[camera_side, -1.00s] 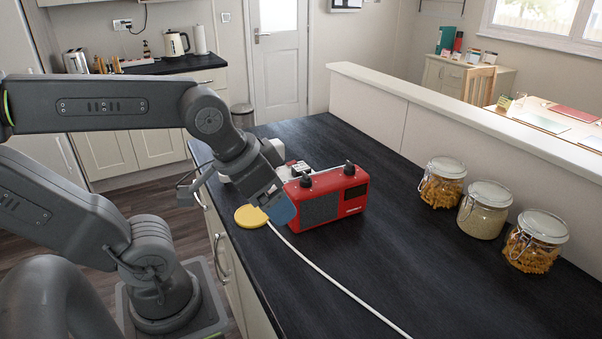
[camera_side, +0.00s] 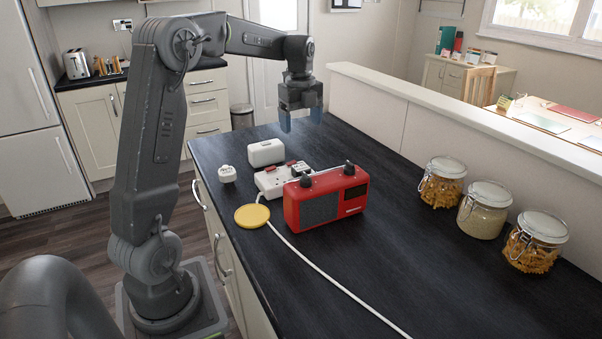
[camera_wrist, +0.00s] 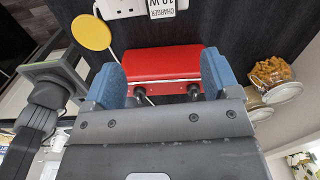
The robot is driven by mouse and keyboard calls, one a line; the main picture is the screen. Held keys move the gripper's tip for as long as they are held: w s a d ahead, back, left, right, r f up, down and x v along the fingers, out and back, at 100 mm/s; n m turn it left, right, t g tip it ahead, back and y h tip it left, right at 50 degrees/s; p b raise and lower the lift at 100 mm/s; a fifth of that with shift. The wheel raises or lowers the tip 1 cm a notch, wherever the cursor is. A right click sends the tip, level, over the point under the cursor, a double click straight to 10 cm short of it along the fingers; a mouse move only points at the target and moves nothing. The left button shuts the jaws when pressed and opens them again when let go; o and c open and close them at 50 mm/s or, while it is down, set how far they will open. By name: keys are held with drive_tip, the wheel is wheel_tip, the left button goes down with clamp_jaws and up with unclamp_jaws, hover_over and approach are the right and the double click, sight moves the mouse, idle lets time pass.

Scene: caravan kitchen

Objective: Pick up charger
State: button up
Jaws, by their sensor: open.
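In the side view the charger seems to be the dark-and-white piece (camera_side: 301,169) at the strip's right end, partly behind the red radio (camera_side: 325,200). I cannot tell whether it is plugged in. My gripper (camera_side: 301,117) is open and empty, raised above the counter beyond the strip. Its blue fingers (camera_wrist: 163,74) point down in the side view.
A white plug-like block (camera_side: 227,174) and a white case (camera_side: 266,152) stand near the strip. A yellow disc (camera_side: 252,216) lies by the white cable (camera_side: 340,287). Several glass jars (camera_side: 483,208) line the right side. The counter between radio and jars is clear.

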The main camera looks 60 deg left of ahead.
drive_tip(key=a, duration=0.1)
hover_over(301, 167)
drive_tip(key=shift+m, duration=0.4)
drive_tip(key=f, duration=0.9)
drive_tip(key=shift+s+a, duration=0.15)
drive_tip(key=shift+a, duration=0.05)
drive_tip(key=shift+d+f, duration=0.15)
drive_tip(key=shift+f, duration=2.6)
drive_tip(key=c, duration=1)
drive_tip(key=shift+r, duration=0.15)
